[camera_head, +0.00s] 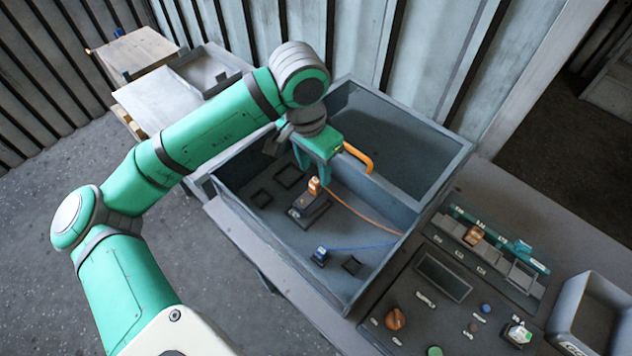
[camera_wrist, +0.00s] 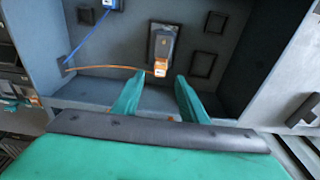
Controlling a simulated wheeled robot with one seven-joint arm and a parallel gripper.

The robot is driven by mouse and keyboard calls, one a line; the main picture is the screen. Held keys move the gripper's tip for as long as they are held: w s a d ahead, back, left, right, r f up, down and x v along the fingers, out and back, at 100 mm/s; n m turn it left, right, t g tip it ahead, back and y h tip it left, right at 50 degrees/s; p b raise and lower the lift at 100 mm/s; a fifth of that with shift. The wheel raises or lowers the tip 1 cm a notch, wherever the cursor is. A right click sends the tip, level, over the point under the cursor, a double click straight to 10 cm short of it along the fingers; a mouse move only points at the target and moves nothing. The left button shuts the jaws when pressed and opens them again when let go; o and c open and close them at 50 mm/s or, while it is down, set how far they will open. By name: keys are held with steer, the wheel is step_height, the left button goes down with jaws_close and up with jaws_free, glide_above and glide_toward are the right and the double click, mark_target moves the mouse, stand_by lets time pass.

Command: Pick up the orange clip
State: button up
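A small orange clip (camera_head: 314,186) sits at the end of a dark grey block (camera_head: 308,208) on the floor of the open grey housing (camera_head: 398,198). An orange wire runs from the clip to the housing wall. In the wrist view the orange clip (camera_wrist: 160,68) shows just beyond and between the fingertips. My green gripper (camera_head: 313,170) is inside the housing, close above the clip. In the wrist view its two fingers (camera_wrist: 159,79) are spread apart with nothing between them. Whether they touch the clip cannot be told.
A blue clip (camera_head: 320,255) with a blue wire lies on the housing floor at the front. The high housing walls surround my gripper. A panel with knobs (camera_head: 394,319), a terminal rail with an orange piece (camera_head: 474,236) and a grey bin (camera_head: 594,318) stand at right.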

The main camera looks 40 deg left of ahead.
mark_target(315, 180)
steer(key=shift+w+f, duration=0.1)
steer(key=shift+f, duration=2.7)
steer(key=c, duration=0.9)
